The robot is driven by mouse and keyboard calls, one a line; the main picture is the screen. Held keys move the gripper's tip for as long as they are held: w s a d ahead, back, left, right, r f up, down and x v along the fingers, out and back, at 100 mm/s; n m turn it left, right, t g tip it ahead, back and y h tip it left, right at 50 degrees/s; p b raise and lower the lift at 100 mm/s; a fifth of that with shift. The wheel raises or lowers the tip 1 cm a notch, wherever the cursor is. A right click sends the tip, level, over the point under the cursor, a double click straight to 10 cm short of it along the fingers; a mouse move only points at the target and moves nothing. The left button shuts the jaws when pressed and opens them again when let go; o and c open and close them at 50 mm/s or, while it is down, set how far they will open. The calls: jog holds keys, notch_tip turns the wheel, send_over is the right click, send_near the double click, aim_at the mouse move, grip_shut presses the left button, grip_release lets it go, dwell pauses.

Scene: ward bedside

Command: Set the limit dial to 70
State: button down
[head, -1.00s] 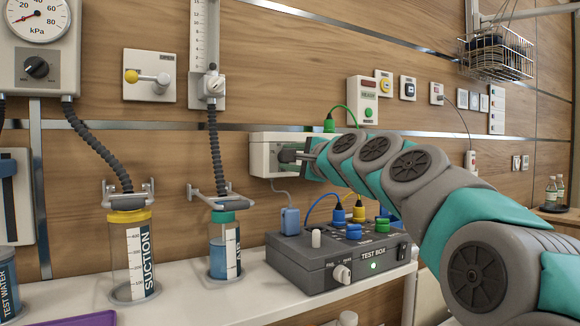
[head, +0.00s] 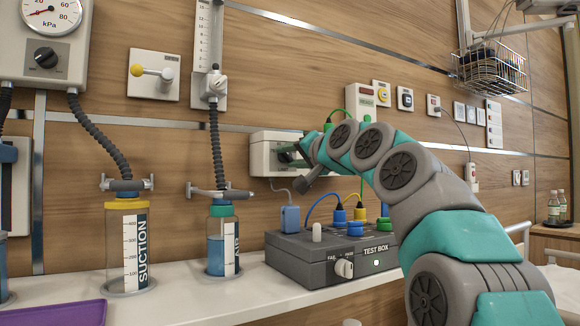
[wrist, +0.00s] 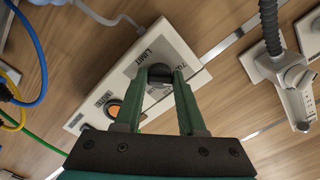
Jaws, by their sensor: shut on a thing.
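The limit dial (wrist: 158,73) is a dark round knob on a white wall box (wrist: 174,38), with "LIMIT" and a "70" mark printed beside it in the wrist view. My gripper (wrist: 161,77) is shut on the dial, one green finger on each side of it. The fingers hide part of the dial, and I cannot read which mark it points to. In the head view the white box (head: 260,155) is on the wall, and my gripper (head: 287,154) is at its front. An orange round button (wrist: 114,109) is on the same box.
The grey test box (head: 310,262) stands on the white shelf below, with coloured plugs and cables on top. A suction jar (head: 128,240) and a smaller jar (head: 218,243) stand to its left. A green cable (wrist: 38,145) runs near the box.

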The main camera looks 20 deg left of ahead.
jog(key=n, duration=0.1)
jog(key=n+b, duration=0.1)
jog(key=shift+w+f+n, duration=0.1)
jog(key=shift+f+n, duration=0.15)
jog(key=shift+n, duration=0.15)
jog(key=shift+r+n, duration=0.15)
jog(key=shift+n, duration=1.15)
jog(key=c, duration=0.5)
grip_release()
jog(key=shift+b, duration=0.35)
